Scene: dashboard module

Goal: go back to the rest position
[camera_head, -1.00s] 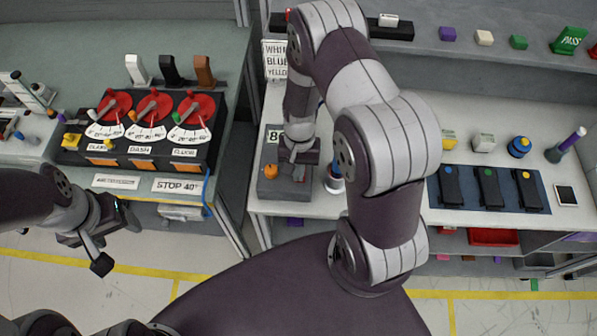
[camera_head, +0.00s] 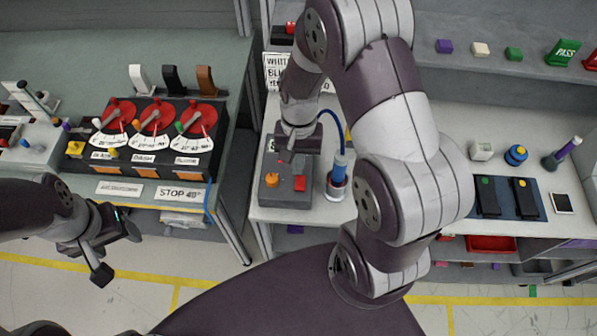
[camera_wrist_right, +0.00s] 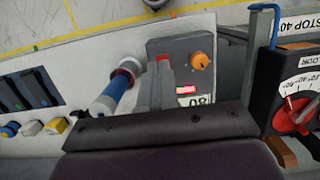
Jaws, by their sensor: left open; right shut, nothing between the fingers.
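My left gripper (camera_head: 118,252) is open and empty at the lower left of the head view, in front of the left bench and over the floor. My right gripper (camera_head: 292,165) is shut with nothing in it, above the grey box (camera_head: 285,197) on the middle bench. The box carries an orange knob (camera_head: 271,180) and a red part (camera_head: 300,184). In the right wrist view the fingers (camera_wrist_right: 160,85) point toward this box, and the orange knob (camera_wrist_right: 199,61) shows beside them. Whether the fingers touch the box is hard to tell.
A blue-handled tool (camera_head: 338,172) stands in a holder right of the box, close to my right gripper. The dial module (camera_head: 140,172) with red dials stands on the left bench. Dark devices (camera_head: 487,197) lie on a blue mat at right. Open floor (camera_head: 140,295) lies in front.

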